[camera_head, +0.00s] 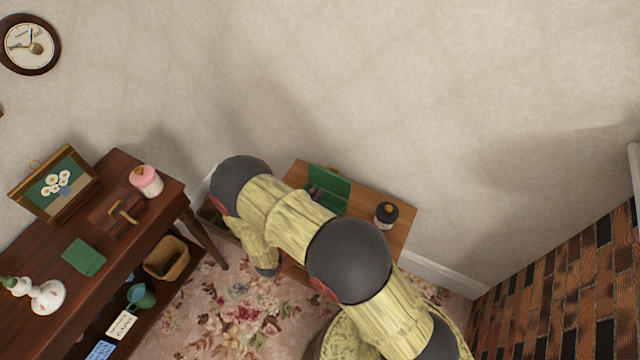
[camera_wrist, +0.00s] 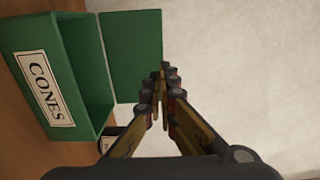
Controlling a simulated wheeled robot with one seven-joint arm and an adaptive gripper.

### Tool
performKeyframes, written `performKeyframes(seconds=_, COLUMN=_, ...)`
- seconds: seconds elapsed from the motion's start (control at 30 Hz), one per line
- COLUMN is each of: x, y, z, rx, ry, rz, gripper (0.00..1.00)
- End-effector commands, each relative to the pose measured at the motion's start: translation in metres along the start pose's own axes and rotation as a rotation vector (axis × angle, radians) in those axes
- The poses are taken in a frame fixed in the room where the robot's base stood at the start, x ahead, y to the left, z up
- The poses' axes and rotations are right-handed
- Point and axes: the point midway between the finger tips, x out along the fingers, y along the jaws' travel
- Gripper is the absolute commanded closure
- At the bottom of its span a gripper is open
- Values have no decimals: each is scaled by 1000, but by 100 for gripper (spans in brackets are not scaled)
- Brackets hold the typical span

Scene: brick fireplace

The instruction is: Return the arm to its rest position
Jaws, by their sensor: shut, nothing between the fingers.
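My gripper (camera_wrist: 163,88) shows in the wrist view with its fingers together and nothing between them. A green box labelled CONES (camera_wrist: 75,75) stands to its left, with its flat green lid panel (camera_wrist: 132,50) open behind the fingers. In the head view my arm (camera_head: 300,222) is bent and stretches across the middle, over the rug and the front of a small wooden table (camera_head: 398,240). My fingers cannot be made out there. The green box (camera_head: 328,190) sits on that table, partly hidden by my arm.
A dark-lidded jar (camera_head: 386,215) stands on the small table's right side. At left, a dark wooden table (camera_head: 150,220) bears a picture (camera_head: 55,183), a pink jar (camera_head: 146,180) and a green book (camera_head: 84,257). A basket (camera_head: 166,258) sits below. A brick fireplace (camera_head: 560,285) is at right.

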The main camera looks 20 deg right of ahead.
Motion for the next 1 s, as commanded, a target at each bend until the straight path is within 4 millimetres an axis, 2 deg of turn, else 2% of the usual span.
performKeyframes(seconds=0.03, x=-12, y=-2, z=1, rx=-2, ry=-5, rz=1, gripper=100)
performKeyframes(seconds=0.2, x=-44, y=-4, z=0, rx=-2, ry=-3, rz=1, gripper=100)
performKeyframes(seconds=0.4, x=-67, y=-4, z=0, rx=-1, ry=0, rz=1, gripper=100)
performKeyframes(seconds=0.53, x=-74, y=-5, z=-1, rx=-1, ry=2, rz=1, gripper=100)
performKeyframes(seconds=0.83, x=-75, y=-4, z=-1, rx=7, ry=2, rz=1, gripper=100)
performKeyframes(seconds=1.0, x=-75, y=2, z=-5, rx=135, ry=17, rz=25, gripper=100)
